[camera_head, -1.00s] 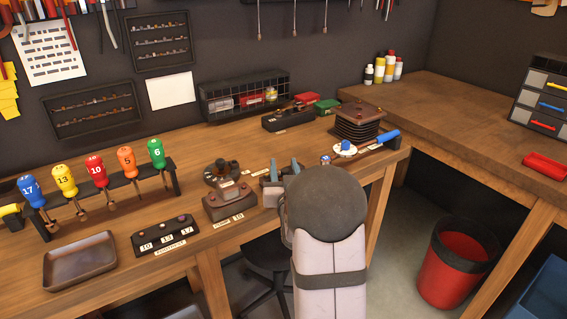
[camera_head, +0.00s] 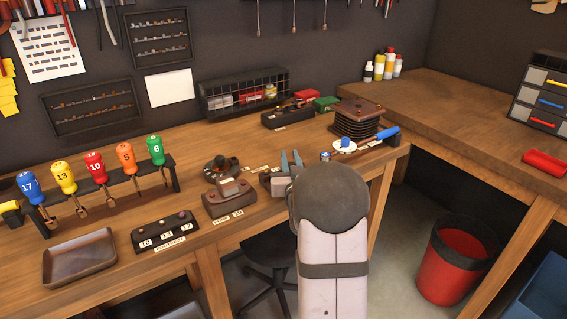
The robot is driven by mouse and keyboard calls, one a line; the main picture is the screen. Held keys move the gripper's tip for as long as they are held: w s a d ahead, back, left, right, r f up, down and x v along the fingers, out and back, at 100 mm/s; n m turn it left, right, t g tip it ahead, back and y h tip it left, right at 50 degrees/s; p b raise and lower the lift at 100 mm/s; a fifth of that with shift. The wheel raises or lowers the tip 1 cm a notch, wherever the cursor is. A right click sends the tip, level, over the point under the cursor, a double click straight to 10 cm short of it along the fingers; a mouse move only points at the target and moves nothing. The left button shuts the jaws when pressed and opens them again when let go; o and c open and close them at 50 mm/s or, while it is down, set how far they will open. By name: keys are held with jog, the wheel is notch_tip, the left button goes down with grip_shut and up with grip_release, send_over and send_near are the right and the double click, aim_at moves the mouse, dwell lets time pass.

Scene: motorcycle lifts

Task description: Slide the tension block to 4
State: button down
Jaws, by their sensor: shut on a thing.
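My gripper (camera_head: 291,161) is right of the middle of the bench, with its two grey fingers close together. It appears shut on the tension block, which is mostly hidden by my fingers and wrist, so its shape and the mark it stands at cannot be read. A dark metal fixture (camera_head: 268,183) with a pale label at its front shows just left of my wrist. The figure 4 of the scale cannot be made out.
Left of my gripper are a brown block on a labelled base (camera_head: 229,197) and a round dark dial (camera_head: 222,168). A tray (camera_head: 80,258) lies front left.

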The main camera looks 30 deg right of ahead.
jog(key=shift+d, duration=1.2)
jog(key=c, duration=1.6)
grip_release()
jog(key=shift+s+a, duration=0.1)
jog(key=shift+s, duration=0.05)
jog(key=shift+b+v, duration=0.9)
jog(key=shift+v, duration=2.6)
